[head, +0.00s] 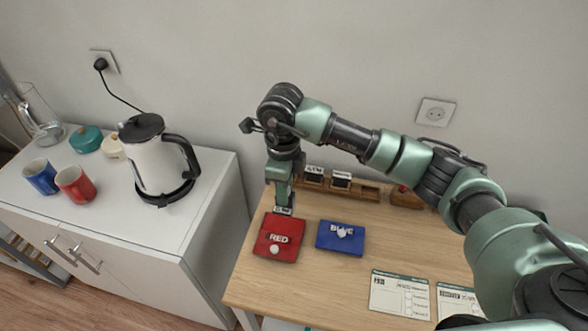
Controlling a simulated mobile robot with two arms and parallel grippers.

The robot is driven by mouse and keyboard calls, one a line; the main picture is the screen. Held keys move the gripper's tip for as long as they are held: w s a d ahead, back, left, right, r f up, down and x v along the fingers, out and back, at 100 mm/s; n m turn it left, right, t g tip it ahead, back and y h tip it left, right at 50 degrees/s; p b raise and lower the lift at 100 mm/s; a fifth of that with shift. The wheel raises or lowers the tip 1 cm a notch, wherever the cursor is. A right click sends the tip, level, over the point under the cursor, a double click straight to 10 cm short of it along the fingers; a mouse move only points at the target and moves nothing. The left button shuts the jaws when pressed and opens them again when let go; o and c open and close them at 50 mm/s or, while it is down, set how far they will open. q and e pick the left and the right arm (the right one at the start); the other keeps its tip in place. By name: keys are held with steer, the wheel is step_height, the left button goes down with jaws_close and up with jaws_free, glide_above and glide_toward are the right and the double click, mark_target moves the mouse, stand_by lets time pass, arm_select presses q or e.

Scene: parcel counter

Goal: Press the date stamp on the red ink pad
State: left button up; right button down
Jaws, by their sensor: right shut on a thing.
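The red ink pad (268,250), marked RED, lies on the wooden table with a small white knob on its front half. My right gripper (283,197) reaches down from above at the pad's back edge. It is shut on a small stamp (284,211), which shows only as a pale labelled piece under the fingers. Its label is too small to read. The stamp appears at the pad's back right edge; I cannot tell whether it touches the pad. My left gripper is not in view.
A blue ink pad (340,246) lies right of the red one. A wooden rack (368,191) with other stamps stands behind. Paper forms (400,293) lie at the front right. A white cabinet at left holds a kettle (155,165) and mugs (75,185).

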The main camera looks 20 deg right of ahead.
steer(key=shift+a+f, duration=0.2)
steer(key=shift+a, duration=0.2)
steer(key=shift+s+a+f, duration=0.1)
steer(key=shift+f, duration=0.05)
steer(key=shift+f+b, duration=0.4)
steer(key=shift+f, duration=0.1)
step_height(320, 180, down, 3)
steer(key=shift+r+b, duration=0.2)
steer(key=shift+b, duration=0.5)
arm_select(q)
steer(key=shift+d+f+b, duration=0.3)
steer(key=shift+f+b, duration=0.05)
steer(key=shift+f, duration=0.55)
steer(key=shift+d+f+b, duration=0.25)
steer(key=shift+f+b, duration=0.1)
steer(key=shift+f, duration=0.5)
arm_select(e)
steer(key=shift+f, duration=0.9)
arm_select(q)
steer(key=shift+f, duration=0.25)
arm_select(e)
steer(key=shift+f, duration=0.25)
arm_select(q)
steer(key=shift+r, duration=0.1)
